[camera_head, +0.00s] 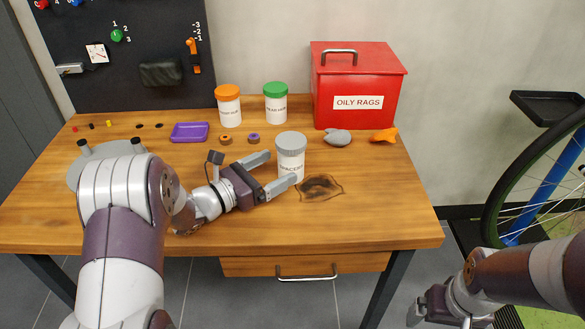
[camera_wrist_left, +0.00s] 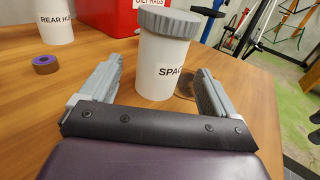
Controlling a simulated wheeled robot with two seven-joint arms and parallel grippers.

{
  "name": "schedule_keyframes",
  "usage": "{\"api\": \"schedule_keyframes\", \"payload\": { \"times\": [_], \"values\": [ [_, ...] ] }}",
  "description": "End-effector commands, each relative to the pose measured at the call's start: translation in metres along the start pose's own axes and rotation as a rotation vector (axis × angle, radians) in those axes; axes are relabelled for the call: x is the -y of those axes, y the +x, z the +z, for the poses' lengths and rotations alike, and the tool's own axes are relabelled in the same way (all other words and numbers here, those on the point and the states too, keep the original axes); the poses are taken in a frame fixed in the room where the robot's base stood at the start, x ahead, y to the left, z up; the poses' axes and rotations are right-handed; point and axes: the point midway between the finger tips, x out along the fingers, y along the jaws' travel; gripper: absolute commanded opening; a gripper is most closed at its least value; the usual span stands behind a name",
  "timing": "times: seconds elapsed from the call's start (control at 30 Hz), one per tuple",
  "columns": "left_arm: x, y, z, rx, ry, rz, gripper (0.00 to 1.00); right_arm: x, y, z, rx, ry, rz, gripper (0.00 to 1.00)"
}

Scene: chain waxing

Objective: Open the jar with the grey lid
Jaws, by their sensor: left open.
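The jar with the grey lid (camera_head: 291,142) stands upright on the wooden table, white with a label reading "SPACERS" in part. In the left wrist view the jar (camera_wrist_left: 160,62) stands ahead, its grey lid (camera_wrist_left: 168,22) on top. My left gripper (camera_head: 277,170) is open, low over the table, with its fingers pointing at the jar. In the left wrist view the fingers of the left gripper (camera_wrist_left: 152,85) are on either side of the jar's lower body, with gaps visible. My right gripper (camera_head: 432,308) is at the lower right, beyond the table; its jaws are unclear.
An orange-lidded jar (camera_head: 229,108) and a green-lidded jar (camera_head: 276,105) stand behind. A red oily rags box (camera_head: 352,90) is at the back right. A purple tray (camera_head: 189,132), a grey rag (camera_head: 338,138) and an orange rag (camera_head: 384,135) lie nearby. A dark stain (camera_head: 321,187) marks the tabletop.

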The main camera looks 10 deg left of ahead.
Motion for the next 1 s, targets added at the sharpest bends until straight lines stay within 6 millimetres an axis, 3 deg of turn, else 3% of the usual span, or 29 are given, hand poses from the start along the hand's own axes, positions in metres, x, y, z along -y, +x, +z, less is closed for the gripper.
{"api": "schedule_keyframes", "payload": {
  "times": [0.4,0.63,0.67,0.83,1.0],
  "values": [
    [0.001,0.068,0.003,0.003,0.003,-0.003,0.9,0.0,0.01,0.001,0.0,0.001,0.0,0.95],
    [0.0,0.071,0.004,0.002,0.002,-0.001,0.9,0.0,0.009,0.001,0.0,0.001,0.0,0.95],
    [0.0,0.071,0.004,0.002,0.002,-0.001,0.87,0.0,0.009,0.001,0.0,0.001,0.0,0.95],
    [0.0,0.07,0.004,0.002,0.001,-0.001,0.33,0.0,0.009,0.001,0.0,0.001,0.0,0.95],
    [0.0,0.07,0.004,0.003,0.002,-0.001,0.33,0.0,0.009,0.001,0.0,0.001,0.0,0.95]
  ]
}}
